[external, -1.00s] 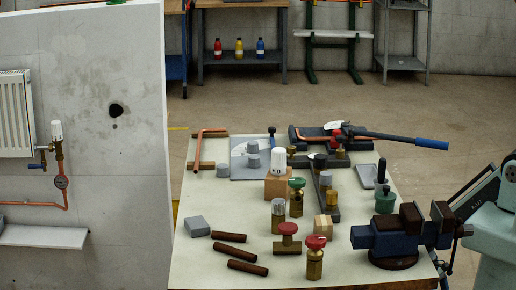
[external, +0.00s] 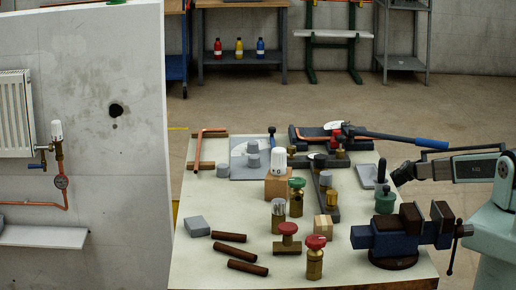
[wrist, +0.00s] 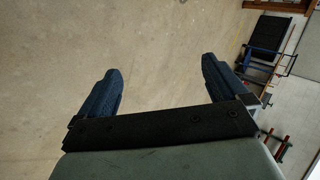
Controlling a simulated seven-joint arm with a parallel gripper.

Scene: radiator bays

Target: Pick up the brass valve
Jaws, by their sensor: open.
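Several brass valve bodies stand on the pale bench, and I cannot tell which one the task means. One brass valve with a red knob (external: 315,260) stands upright near the front edge. A brass tee with a dark red knob (external: 287,240) is just left of it. A brass valve with a green knob (external: 296,198) and one with a grey cap (external: 278,216) stand behind. My gripper (wrist: 160,85) is open and empty in the wrist view, over bare floor. In the external view my arm's dark end is at the bench's right side, well away from these valves.
A green pot-shaped part (external: 385,201) is close to my arm's end. Dark red rods (external: 240,252) lie at front left. A blue-handled bender (external: 430,144) overhangs the back right.

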